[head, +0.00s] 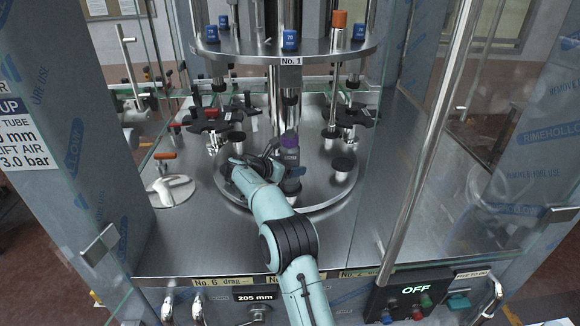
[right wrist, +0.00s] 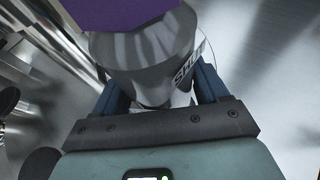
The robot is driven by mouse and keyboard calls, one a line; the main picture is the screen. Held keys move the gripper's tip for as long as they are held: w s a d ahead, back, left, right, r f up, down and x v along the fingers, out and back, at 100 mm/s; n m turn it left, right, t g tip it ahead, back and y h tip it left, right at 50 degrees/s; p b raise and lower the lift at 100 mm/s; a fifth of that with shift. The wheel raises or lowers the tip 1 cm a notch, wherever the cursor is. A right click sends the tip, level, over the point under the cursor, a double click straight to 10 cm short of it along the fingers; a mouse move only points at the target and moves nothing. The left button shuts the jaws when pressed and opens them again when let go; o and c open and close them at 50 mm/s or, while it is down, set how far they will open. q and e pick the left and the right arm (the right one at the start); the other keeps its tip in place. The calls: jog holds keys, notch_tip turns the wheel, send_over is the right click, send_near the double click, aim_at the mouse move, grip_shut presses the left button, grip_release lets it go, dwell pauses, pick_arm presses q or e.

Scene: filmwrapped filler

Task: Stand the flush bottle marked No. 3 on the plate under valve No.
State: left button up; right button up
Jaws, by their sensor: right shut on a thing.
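My right gripper (right wrist: 160,95) is shut on a grey bottle (right wrist: 135,65) with a purple top (right wrist: 130,12). In the head view the bottle (head: 289,158) is upright, above the round metal turntable (head: 320,197) near the centre column. I cannot tell whether its base touches the turntable. Part of some lettering shows on the bottle, but I see no number on it. The gripper also shows in the head view (head: 285,172), partly hidden by my arm. The upper ring (head: 250,47) has a No. 1 label (head: 291,61) at its front. My left gripper is out of view.
Round black-topped pads (head: 343,164) stand on the turntable, one close to the right of the bottle. Black clamps (head: 215,118) stand behind on both sides. Glass panels and a slanted metal post (head: 440,130) flank the opening. A control box (head: 410,300) reads OFF.

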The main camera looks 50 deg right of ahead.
jog(key=o, duration=1.6)
jog(key=shift+f, duration=0.1)
jog(key=shift+o, duration=0.2)
jog(key=shift+a+f, duration=0.1)
jog(key=v, duration=1.3)
jog(key=shift+a, duration=0.15)
